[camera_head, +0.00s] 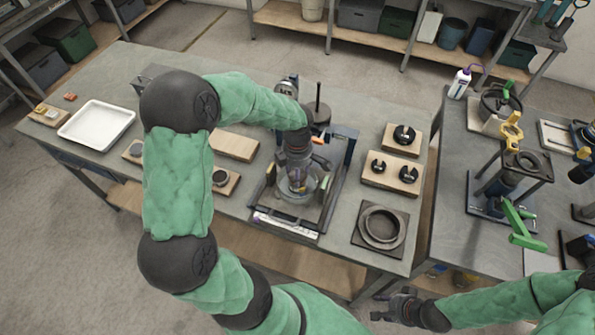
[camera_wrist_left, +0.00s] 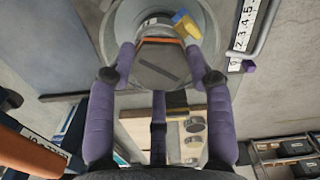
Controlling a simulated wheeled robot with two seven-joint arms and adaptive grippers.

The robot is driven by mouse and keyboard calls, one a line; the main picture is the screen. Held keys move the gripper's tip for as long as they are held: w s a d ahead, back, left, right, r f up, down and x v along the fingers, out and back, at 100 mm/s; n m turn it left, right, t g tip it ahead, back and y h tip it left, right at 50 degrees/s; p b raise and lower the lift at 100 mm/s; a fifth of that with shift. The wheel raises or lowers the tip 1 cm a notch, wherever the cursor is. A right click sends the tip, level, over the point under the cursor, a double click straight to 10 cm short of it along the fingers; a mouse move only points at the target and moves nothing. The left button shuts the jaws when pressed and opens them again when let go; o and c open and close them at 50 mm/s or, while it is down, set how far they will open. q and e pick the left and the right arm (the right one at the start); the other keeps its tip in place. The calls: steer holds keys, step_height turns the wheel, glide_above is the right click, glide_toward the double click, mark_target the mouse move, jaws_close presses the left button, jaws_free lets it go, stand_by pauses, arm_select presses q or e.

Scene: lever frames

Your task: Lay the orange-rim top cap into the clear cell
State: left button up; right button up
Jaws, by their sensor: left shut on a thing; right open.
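The clear cell (camera_head: 296,194) is a round transparent vessel in the dark frame at the middle of the table. In the left wrist view its wide pale ring (camera_wrist_left: 118,22) lies around and behind the held part. My left gripper (camera_head: 298,179) is over the cell, pointing down. In the left wrist view its purple fingers (camera_wrist_left: 161,58) are shut on the sides of the grey top cap (camera_wrist_left: 160,65), whose orange rim (camera_wrist_left: 158,41) shows. I cannot tell whether the cap touches the cell. My right gripper (camera_head: 388,307) is open and empty at the lower right, off the table.
A white tray (camera_head: 97,125) lies at the left. Wooden blocks with black knobs (camera_head: 391,174) and a dark plate with a metal ring (camera_head: 381,226) lie at the right. The frame's dark upright (camera_head: 341,155) stands close to my left gripper. A second bench (camera_head: 458,150) holds further equipment.

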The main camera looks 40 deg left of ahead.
stand_by(0.3)
arm_select(q)
steer(key=o, duration=1.5)
